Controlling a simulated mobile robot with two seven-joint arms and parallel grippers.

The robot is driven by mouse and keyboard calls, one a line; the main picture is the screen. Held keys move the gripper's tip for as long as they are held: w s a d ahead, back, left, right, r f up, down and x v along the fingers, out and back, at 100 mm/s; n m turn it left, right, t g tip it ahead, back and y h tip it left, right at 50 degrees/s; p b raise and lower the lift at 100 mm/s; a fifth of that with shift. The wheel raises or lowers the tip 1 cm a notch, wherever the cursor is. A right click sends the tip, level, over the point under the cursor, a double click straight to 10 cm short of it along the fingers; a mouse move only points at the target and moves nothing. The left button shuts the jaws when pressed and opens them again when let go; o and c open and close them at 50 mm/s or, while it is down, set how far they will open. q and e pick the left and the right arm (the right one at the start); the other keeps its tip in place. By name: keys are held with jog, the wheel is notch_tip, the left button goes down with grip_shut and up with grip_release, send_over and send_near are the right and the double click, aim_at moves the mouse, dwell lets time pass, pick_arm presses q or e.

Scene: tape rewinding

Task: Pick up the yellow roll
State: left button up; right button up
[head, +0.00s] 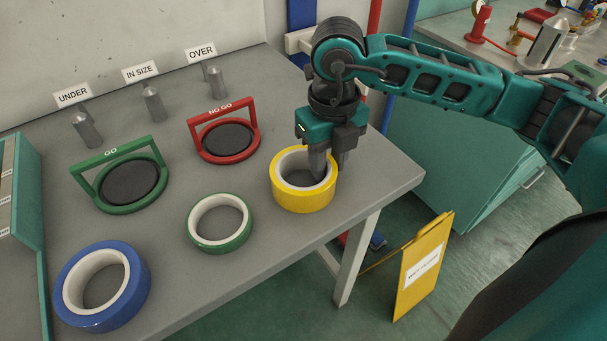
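The yellow roll (303,201) lies flat near the right end of the grey table, with its white core facing up. My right gripper (331,170) points down at the far right side of this roll. One finger reaches into the hole. The other finger is at the outer far right side, so the roll's wall lies between them. I cannot tell whether the fingers press on the wall. The roll appears to rest on the table. My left gripper is not in view.
A green roll (191,231) and a blue roll (133,306) lie to the left. A red NO GO ring (194,129) and green GO ring (103,166) lie behind. Labelled posts stand at the back. The table's right edge is close to the yellow roll.

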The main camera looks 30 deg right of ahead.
grip_shut()
